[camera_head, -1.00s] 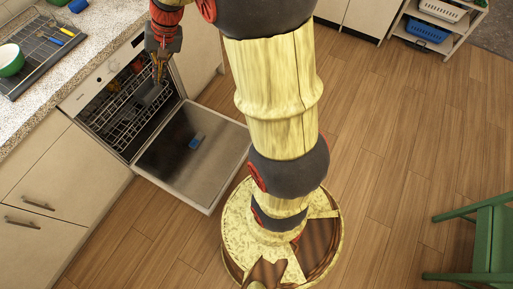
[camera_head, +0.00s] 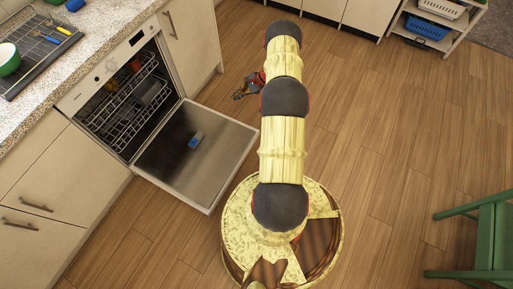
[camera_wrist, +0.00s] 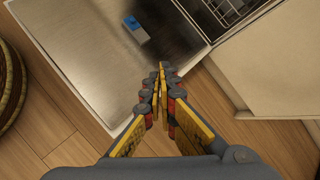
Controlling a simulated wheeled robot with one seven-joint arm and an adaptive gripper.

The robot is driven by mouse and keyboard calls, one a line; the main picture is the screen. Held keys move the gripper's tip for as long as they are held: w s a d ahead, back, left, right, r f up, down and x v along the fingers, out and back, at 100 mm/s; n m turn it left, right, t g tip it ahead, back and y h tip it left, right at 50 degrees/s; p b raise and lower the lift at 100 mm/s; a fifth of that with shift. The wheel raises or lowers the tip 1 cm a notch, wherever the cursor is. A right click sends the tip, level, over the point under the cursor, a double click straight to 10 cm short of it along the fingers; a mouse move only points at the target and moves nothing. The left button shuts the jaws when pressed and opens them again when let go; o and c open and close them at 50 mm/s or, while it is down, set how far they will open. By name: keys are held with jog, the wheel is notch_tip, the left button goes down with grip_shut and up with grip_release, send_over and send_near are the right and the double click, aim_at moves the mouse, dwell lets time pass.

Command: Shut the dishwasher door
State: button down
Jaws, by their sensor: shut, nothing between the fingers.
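The dishwasher door (camera_head: 180,165) is folded down open below the counter, its inner panel facing up with a small blue and grey dispenser (camera_head: 195,140) on it. The dishwasher (camera_head: 110,75) shows its racks with some dishes inside. My gripper (camera_head: 239,96) is beyond the door's right side, over the floor, apart from the door in this view. In the wrist view my gripper (camera_wrist: 161,70) is shut and empty, its tips overlapping the picture of the door (camera_wrist: 90,60) near its side edge. I cannot tell the height gap.
A counter (camera_head: 60,50) runs along the left with a green bowl (camera_head: 8,58) and a dark mat (camera_head: 40,52). A green chair (camera_head: 490,235) stands at the lower right. A shelf with baskets (camera_head: 428,27) is at the top right. The wooden floor between is clear.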

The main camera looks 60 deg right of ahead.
jog(key=s+a+f+m+t+h, duration=0.1)
jog(key=s+f+m, duration=0.3)
jog(key=s+f, duration=0.55)
jog(key=s+a+f+m+t+h, duration=0.1)
jog(key=s+f+m, duration=0.3)
jog(key=f, duration=1)
jog(key=s+a+f+m+h, duration=0.2)
jog(key=s+f+m, duration=0.1)
jog(key=s+f, duration=0.75)
jog(key=w+f+b, duration=0.4)
jog(key=w+b, duration=0.1)
jog(key=w, duration=0.4)
jog(key=shift+w+a+f, duration=0.15)
jog(key=shift+w+a, duration=0.05)
jog(key=shift+w, duration=0.05)
